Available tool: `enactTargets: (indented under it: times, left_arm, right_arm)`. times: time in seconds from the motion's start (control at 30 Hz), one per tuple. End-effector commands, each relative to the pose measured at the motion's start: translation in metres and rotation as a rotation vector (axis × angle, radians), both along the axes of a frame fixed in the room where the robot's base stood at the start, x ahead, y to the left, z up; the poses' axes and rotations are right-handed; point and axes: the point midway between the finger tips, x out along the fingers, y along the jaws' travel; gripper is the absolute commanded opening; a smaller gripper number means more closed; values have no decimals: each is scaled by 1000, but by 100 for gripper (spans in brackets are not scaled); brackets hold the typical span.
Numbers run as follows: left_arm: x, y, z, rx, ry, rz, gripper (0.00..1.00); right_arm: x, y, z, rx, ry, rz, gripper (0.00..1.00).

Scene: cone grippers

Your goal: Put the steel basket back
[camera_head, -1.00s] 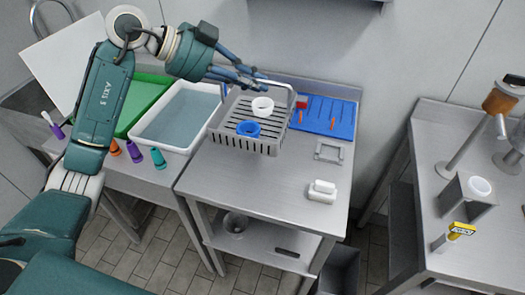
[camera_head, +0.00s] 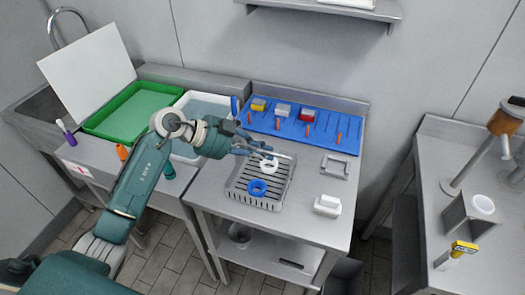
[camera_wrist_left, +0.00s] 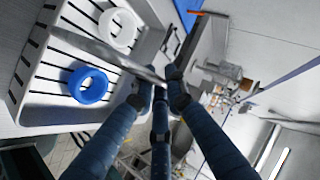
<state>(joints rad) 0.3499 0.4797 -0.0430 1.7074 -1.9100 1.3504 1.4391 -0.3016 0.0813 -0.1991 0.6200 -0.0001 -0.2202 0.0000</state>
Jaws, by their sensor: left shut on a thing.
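The grey steel basket (camera_head: 236,192) has a slatted floor and a bar handle. It is level, low over the steel table (camera_head: 315,228); I cannot tell whether it touches the top. A white ring (camera_head: 269,167) and a blue ring (camera_head: 257,187) lie in it. My left gripper (camera_head: 268,152) is shut on the handle at the basket's far side. The left wrist view shows the fingers (camera_wrist_left: 160,85) around the bar, with the white ring (camera_wrist_left: 118,30) and blue ring (camera_wrist_left: 88,85) inside the basket (camera_wrist_left: 55,114). My right gripper is not in view.
A blue pegged mat (camera_head: 342,136) with small coloured blocks lies behind the basket. A grey frame (camera_head: 336,167) and a white block (camera_head: 327,206) are to its right. A water-filled white tub (camera_head: 197,107) and a green tray (camera_head: 130,112) stand left.

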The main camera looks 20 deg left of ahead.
Motion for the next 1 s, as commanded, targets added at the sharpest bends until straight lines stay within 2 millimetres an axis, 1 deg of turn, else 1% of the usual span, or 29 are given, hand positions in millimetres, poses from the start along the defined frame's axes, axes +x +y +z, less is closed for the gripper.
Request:
enactTargets:
  times: [0.33,0.37,0.4,0.43,0.77,0.87,1.0]
  left_arm:
    - [0,0,-2,-2,-3,0,0]
    - [0,0,-3,0,0,0,18]
    - [0,0,-3,0,0,0,26]
    - [0,0,-3,0,0,0,31]
    - [0,0,0,0,-1,0,31]
    - [-4,8,4,1,-2,2,31]
    - [-16,27,17,5,-3,2,31]
  right_arm:
    - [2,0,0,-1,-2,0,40]
    - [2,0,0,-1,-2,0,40]
    - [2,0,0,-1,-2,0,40]
    - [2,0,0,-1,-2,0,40]
    - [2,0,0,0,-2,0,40]
    - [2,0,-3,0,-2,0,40]
    - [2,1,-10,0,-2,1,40]
